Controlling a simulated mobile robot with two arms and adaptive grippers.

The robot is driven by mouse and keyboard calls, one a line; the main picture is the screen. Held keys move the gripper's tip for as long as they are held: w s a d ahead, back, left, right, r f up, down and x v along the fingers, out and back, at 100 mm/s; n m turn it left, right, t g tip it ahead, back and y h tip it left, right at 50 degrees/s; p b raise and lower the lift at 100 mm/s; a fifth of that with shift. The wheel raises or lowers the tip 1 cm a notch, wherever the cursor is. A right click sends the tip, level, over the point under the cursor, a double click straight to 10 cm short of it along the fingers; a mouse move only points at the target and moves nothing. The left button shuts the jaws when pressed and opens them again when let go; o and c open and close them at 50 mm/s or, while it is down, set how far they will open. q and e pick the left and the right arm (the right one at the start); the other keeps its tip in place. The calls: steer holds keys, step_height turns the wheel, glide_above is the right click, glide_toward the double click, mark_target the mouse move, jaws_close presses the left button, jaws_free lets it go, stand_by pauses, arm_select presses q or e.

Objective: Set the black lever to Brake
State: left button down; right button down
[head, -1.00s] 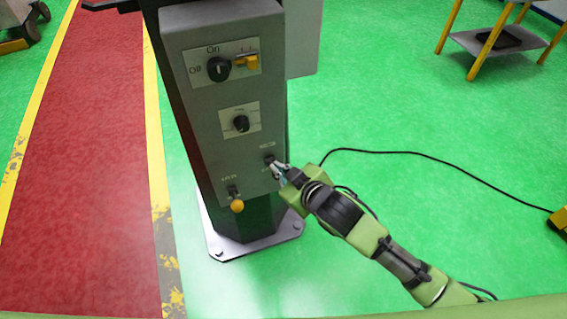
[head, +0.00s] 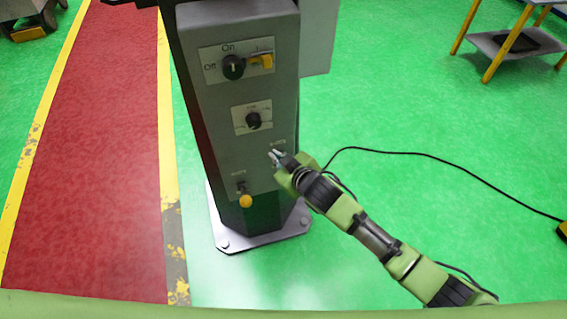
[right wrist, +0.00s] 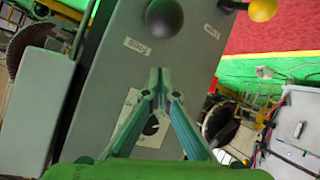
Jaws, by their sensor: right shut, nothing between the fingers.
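The black lever's round knob (right wrist: 164,18) shows at the top of the right wrist view, beside a small label on the grey panel. In the head view my right arm hides it, so I cannot read its setting there. My right gripper (head: 273,156) is at the lower right of the panel front, just below a small label. Its fingertips (right wrist: 158,72) are together and empty, apart from the black knob in the wrist picture. A yellow-knobbed lever (head: 245,201) hangs at the panel's lower left; its ball (right wrist: 262,8) also shows in the wrist view. My left gripper is not in view.
The grey control post (head: 228,155) also carries a black On/Off switch (head: 233,67), a yellow switch (head: 262,61) and a black dial (head: 253,120). Its bolted base plate (head: 262,237) rests on green floor. A black cable (head: 430,155) runs across the floor at right.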

steer(key=f+p, duration=0.1)
steer(key=d+f, duration=0.1)
steer(key=shift+d+f+p, duration=0.1)
steer(key=shift+f+p, duration=0.25)
steer(key=shift+s+d+f, duration=0.3)
steer(key=shift+s+d, duration=0.05)
steer(key=shift+d, duration=0.05)
steer(key=shift+w+a, duration=0.1)
steer(key=shift+f, duration=0.1)
